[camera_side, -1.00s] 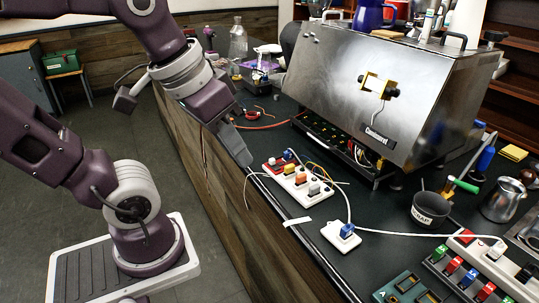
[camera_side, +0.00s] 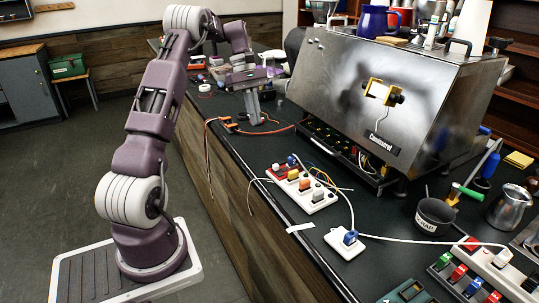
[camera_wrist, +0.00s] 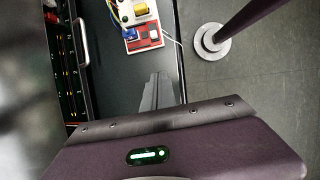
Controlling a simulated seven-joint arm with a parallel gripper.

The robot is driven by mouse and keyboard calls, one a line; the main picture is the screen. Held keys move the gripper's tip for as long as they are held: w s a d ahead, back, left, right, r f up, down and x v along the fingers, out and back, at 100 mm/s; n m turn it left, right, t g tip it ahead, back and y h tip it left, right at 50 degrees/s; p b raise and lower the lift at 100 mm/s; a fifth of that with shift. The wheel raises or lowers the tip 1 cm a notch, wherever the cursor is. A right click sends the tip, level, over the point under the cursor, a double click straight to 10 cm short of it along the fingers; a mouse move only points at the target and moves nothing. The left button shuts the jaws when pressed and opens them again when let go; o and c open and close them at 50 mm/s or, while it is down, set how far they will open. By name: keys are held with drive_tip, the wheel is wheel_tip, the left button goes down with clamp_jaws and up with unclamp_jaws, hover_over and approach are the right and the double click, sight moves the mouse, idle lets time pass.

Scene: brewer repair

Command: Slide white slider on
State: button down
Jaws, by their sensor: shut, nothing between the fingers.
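A white power strip (camera_side: 328,202) lies on the dark counter, with coloured sliders in a row. The white slider (camera_side: 318,195) is near its front end, beside an orange slider (camera_side: 305,184) and a yellow one (camera_side: 293,174). I cannot tell its on or off position. My gripper (camera_side: 254,116) is shut and empty, pointing down over the counter behind the strip and apart from it. In the wrist view my gripper (camera_wrist: 158,92) points toward the strip's red end (camera_wrist: 147,37). The white slider cannot be made out there.
A steel brewer (camera_side: 345,100) stands right of my gripper. A small white block with a blue plug (camera_side: 350,238), a scrap cup (camera_side: 434,216) and loose wires lie near the strip. More coloured sliders sit at the front right. An orange cable crosses the counter below my gripper.

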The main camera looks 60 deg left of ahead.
sight(276, 167)
drive_tip(key=x, duration=0.9)
drive_tip(key=shift+f, duration=0.1)
drive_tip(key=d, duration=0.3)
drive_tip(key=shift+w+d+f, duration=0.15)
drive_tip(key=shift+d+f, duration=0.1)
drive_tip(key=shift+f, duration=0.1)
drive_tip(key=shift+d, duration=0.45)
drive_tip(key=shift+d, duration=0.1)
